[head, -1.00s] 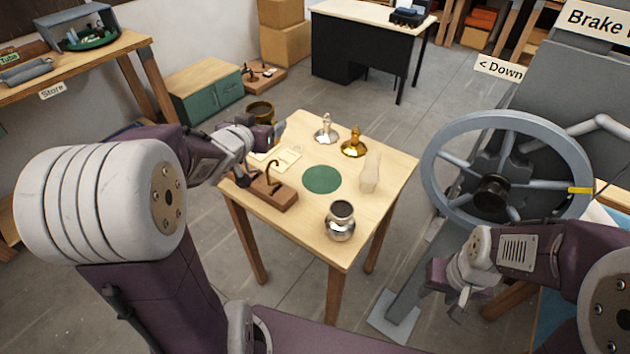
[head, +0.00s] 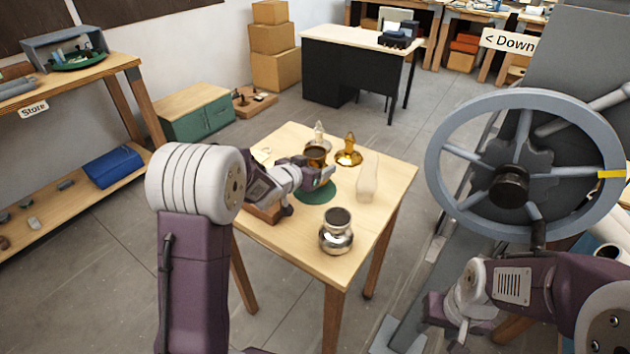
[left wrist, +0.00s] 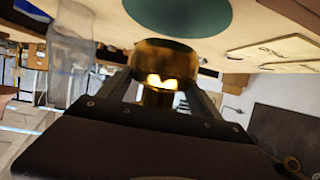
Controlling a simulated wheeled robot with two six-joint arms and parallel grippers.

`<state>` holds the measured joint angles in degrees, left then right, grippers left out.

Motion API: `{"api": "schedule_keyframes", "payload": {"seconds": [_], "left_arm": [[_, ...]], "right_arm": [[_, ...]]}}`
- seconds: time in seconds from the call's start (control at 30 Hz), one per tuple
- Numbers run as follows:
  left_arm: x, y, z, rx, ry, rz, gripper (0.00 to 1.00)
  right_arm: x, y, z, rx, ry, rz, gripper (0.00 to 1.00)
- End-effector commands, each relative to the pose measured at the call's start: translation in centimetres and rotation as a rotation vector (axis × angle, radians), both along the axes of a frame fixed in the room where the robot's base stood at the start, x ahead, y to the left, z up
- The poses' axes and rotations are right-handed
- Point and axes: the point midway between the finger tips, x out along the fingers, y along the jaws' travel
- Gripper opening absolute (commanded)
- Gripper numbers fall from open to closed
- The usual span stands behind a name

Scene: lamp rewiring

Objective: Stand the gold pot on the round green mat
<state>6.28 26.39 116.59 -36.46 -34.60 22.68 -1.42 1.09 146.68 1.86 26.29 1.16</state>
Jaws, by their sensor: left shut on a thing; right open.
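The gold pot (head: 316,152) is held upright in my left gripper (head: 318,172), above the table at the far side of the round green mat (head: 316,197). The gripper and pot hide part of the mat. In the left wrist view the gold pot (left wrist: 165,62) sits between the fingers, with the green mat (left wrist: 180,12) beyond it and a gap that I cannot judge. My right gripper (head: 443,310) is open and empty at the lower right, away from the table.
A silver pot (head: 336,232) stands near the table's front corner. A clear glass chimney (head: 367,184) stands right of the mat. A brass lamp base (head: 348,154) and a silver one (head: 319,132) stand behind. A wooden block (head: 264,214) is partly hidden by my left arm.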

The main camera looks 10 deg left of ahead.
Motion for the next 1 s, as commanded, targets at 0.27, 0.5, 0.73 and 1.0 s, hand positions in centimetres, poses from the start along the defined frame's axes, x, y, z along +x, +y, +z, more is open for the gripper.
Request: {"api": "schedule_keyframes", "payload": {"seconds": [0.27,0.5,0.73,1.0], "left_arm": [[0.0,0.0,-3.6,-0.002,0.000,0.001,0.17],[0.0,0.0,-3.6,0.001,-0.002,0.001,0.17],[0.0,0.0,-4.0,0.000,0.000,0.001,0.96],[0.0,0.0,-4.0,0.000,0.000,0.001,0.96]], "right_arm": [[0.0,0.0,-1.2,0.000,0.000,0.000,0.43],[0.0,0.0,-1.1,0.000,0.000,0.000,0.43],[0.0,0.0,-1.4,0.000,0.000,0.000,0.43],[0.0,0.0,-1.3,0.000,0.000,0.000,0.43]]}}
